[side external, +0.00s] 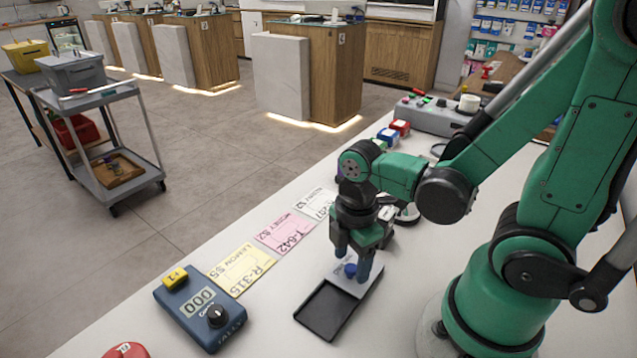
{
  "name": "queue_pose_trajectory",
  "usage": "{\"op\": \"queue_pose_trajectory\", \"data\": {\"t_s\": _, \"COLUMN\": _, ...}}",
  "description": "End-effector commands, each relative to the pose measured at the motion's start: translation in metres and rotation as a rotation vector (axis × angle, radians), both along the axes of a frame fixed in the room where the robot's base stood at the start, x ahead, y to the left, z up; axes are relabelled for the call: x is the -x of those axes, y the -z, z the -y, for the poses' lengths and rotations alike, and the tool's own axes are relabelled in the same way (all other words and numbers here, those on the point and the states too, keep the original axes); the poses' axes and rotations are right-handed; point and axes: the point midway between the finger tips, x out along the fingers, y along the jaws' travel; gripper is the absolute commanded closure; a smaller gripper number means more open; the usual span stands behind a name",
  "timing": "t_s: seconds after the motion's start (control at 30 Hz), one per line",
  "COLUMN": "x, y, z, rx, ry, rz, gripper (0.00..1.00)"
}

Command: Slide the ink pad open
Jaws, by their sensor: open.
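The ink pad (325,311) lies on the white counter at the lower middle of the side external view. It is a flat black tray. A light grey lid (341,281) with a blue knob (350,270) covers its far right part, and the near left part of the black tray is uncovered. My gripper (352,264) points down over the lid with its jaws open. Its fingers are around the blue knob, one on each side. Whether either finger touches the knob cannot be told. Part of the lid is hidden behind the fingers.
A blue counter device (200,312) stands left of the pad, with a red object (127,350) at the bottom edge. Yellow, pink and white cards (243,270) line the counter's left edge. Small red and blue blocks (394,132) and a grey control box (433,116) are farther back.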

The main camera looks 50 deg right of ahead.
Motion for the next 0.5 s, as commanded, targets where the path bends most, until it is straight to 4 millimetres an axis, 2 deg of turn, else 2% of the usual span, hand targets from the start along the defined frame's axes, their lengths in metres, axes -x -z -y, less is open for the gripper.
{"op": "queue_pose_trajectory", "data": {"t_s": 0.47, "x": 0.0008, "y": 0.0068, "z": 0.0000, "rx": 0.000, "ry": 0.000, "rz": 0.000, "gripper": 0.41}}
{"op": "queue_pose_trajectory", "data": {"t_s": 0.5, "x": 0.0008, "y": 0.0068, "z": 0.0000, "rx": 0.000, "ry": 0.000, "rz": 0.000, "gripper": 0.44}}
